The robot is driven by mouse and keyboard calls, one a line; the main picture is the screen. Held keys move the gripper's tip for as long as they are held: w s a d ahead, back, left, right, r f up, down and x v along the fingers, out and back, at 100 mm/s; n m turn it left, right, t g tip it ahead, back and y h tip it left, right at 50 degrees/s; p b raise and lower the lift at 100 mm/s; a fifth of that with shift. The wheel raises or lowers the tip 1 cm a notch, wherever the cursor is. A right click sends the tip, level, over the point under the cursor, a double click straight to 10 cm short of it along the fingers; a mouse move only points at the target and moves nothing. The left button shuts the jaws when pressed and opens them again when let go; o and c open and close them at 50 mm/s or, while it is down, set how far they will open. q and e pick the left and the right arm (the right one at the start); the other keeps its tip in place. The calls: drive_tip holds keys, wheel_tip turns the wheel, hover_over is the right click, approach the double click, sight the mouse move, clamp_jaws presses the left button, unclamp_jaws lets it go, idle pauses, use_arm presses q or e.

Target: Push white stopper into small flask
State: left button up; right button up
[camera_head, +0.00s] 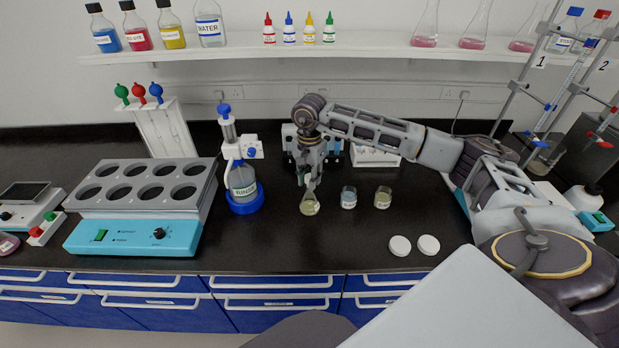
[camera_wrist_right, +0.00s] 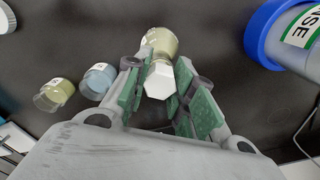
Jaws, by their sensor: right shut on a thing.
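A small conical flask (camera_head: 309,207) with pale yellow liquid stands on the black bench directly below my right gripper (camera_head: 311,184). In the right wrist view the flask (camera_wrist_right: 161,40) shows just beyond the fingertips. A white stopper (camera_wrist_right: 160,80) with a faceted top is between the green-padded fingers of my right gripper (camera_wrist_right: 158,85), which is shut on it. The stopper lines up with the flask's neck in that view. The contact between stopper and flask mouth is hidden, so I cannot tell how deep it sits. My left gripper is not in view.
Two small beakers, one bluish (camera_head: 348,198) and one yellowish (camera_head: 383,198), stand right of the flask. Two white lids (camera_head: 400,246) lie in front. A rinse bottle dispenser (camera_head: 243,183) stands close on the left, beside a heating block (camera_head: 143,225). The bench front centre is clear.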

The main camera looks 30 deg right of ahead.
drive_tip(key=shift+f+b, duration=0.35)
drive_tip(key=shift+f, duration=0.15)
idle(0.4)
drive_tip(key=o, duration=0.7)
drive_tip(key=shift+o, duration=0.2)
wheel_tip(320, 180, up, 12)
idle(0.7)
idle(1.1)
